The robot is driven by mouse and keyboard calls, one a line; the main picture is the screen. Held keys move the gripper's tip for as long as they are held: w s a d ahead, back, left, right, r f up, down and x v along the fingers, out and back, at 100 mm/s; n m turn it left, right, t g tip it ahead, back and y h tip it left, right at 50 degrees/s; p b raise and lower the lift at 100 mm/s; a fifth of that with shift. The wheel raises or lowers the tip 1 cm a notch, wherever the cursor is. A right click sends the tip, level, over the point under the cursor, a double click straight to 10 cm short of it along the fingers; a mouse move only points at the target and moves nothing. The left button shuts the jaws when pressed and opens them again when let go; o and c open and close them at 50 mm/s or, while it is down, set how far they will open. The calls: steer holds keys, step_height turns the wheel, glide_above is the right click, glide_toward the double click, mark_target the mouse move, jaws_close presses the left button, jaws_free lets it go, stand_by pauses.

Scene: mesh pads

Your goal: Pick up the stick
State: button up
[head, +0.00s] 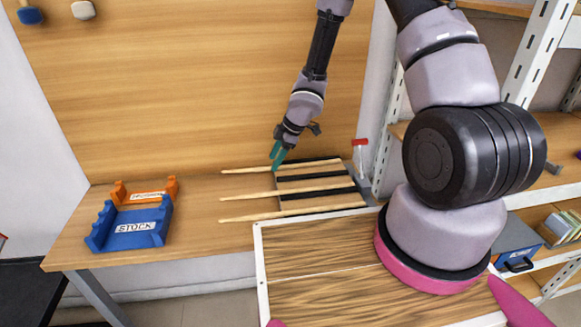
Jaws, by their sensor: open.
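Three light wooden sticks lie side by side on the table, running left to right across a dark slotted rack (318,192). They are the back stick (240,170), the middle stick (240,197) and the front stick (240,217). Their left ends stick out past the rack. My gripper (277,163), with teal fingers, points down at the back stick, close to its middle. The jaws are open. The fingertips overlap the back stick in the picture, and I cannot tell whether they touch it.
A blue holder labelled STOCK (133,228) and an orange holder (147,190) stand on the table's left. A wooden back panel (190,90) rises behind. Shelves (545,185) stand at the right. The table between holders and sticks is clear.

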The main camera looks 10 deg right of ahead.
steer(key=shift+x, duration=1)
jaws_close()
steer(key=shift+r, duration=0.15)
step_height(320, 180, up, 5)
steer(key=shift+w+d+f, duration=0.1)
steer(key=shift+f, duration=0.05)
steer(key=shift+r, duration=2.5)
